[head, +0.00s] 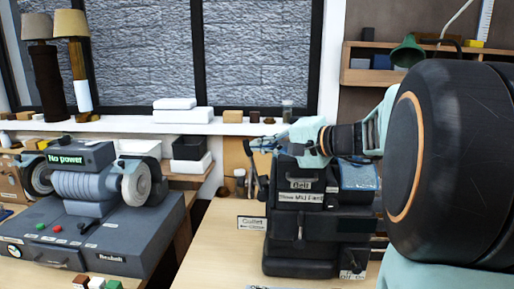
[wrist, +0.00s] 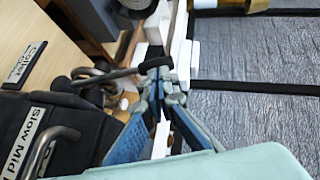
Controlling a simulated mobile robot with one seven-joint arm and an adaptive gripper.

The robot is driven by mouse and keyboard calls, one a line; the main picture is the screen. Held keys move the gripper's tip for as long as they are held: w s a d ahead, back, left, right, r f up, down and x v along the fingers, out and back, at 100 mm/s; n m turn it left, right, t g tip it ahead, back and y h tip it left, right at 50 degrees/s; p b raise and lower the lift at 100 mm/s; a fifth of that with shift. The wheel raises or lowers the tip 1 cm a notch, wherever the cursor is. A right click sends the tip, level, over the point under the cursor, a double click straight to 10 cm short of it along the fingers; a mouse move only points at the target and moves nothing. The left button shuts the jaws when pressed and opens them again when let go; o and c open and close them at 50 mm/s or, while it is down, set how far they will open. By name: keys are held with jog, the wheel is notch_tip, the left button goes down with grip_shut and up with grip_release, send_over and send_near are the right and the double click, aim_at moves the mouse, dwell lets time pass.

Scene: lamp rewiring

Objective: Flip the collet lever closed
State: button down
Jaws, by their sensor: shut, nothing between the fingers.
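The collet lever (head: 251,163) is a dark rod standing at the left side of the black machine (head: 318,226). In the wrist view the lever (wrist: 105,77) has a thick dark grip end reaching to my fingertips. My gripper (head: 258,145) is shut and empty at the lever's upper end; in the wrist view its blue-grey fingertips (wrist: 158,68) are at or very near the grip end. I cannot tell whether they touch. The Collet label plate (head: 252,222) stands at the machine's left; it also shows in the wrist view (wrist: 25,64). Its small print is unreadable.
A grey bench machine (head: 92,228) with a "No power" display stands at the left. The machine beside my gripper bears "Belt" and "Slow Mid Fast" labels (head: 300,197). A window sill (head: 130,127) holds white boxes behind. Bare wooden bench (head: 210,250) lies between the machines.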

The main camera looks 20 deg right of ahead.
aim_at(246, 145)
jog(key=a, duration=0.1)
jog(key=w+a+g+h, duration=0.1)
jog(key=a+n, duration=0.1)
jog(key=shift+w+a+f+h, duration=0.1)
jog(key=shift+w+h, duration=0.15)
jog(key=shift+h, duration=0.05)
jog(key=shift+w+a+f+g+h+b, duration=0.15)
jog(key=shift+w+a+f+g, duration=0.15)
jog(key=shift+a, duration=0.3)
jog(key=shift+w+a+f+g+h+b, duration=0.2)
jog(key=shift+a+f, duration=0.2)
jog(key=shift+a, duration=0.15)
jog(key=shift+r, duration=0.1)
